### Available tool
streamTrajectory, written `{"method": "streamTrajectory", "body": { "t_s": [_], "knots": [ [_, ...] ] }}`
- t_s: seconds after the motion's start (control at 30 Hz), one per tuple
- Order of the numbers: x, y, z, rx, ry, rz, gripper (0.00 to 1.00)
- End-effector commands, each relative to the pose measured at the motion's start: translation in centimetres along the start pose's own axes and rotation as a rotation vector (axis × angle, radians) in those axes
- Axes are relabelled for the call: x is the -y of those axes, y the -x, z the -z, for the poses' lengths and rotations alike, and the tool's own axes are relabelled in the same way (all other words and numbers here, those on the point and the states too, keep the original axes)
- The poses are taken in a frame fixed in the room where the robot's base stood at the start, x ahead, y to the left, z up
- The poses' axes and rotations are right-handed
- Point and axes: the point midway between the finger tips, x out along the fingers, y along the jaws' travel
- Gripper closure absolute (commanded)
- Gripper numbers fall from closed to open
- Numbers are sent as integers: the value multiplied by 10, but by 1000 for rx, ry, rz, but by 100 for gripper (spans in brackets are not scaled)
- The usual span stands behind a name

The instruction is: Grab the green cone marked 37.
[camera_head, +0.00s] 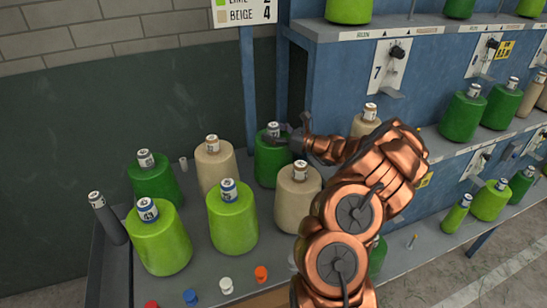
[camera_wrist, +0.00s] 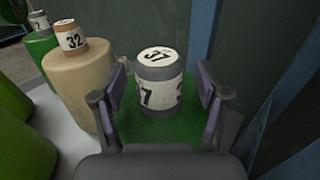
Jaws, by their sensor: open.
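The dark green cone marked 37 (camera_head: 268,161) stands in the back row of the lower tray, against the blue frame. In the wrist view its grey core with a white label (camera_wrist: 159,92) reads 37, and its green top (camera_wrist: 150,130) shows below. My gripper (camera_head: 290,135) is at the top of this cone. In the wrist view my gripper (camera_wrist: 160,105) is open, with one finger on each side of the labelled core. Gaps show between the fingers and the core. My arm hides part of the shelf to the right.
A beige cone marked 32 (camera_wrist: 78,85) stands left of it; another beige cone (camera_head: 297,203) stands in front. Lime cones (camera_head: 232,222) and a green cone (camera_head: 153,182) stand further left. A blue post (camera_head: 249,90) rises close behind. Small coloured caps (camera_head: 226,284) lie along the front.

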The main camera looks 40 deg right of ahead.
Motion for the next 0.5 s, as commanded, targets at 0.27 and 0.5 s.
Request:
{"method": "streamTrajectory", "body": {
  "t_s": [0.27, 0.5],
  "knots": [
    [0, 0, 0, 0, 0, 0, 39],
    [0, 0, 0, 0, 0, 0, 64]
  ]
}}
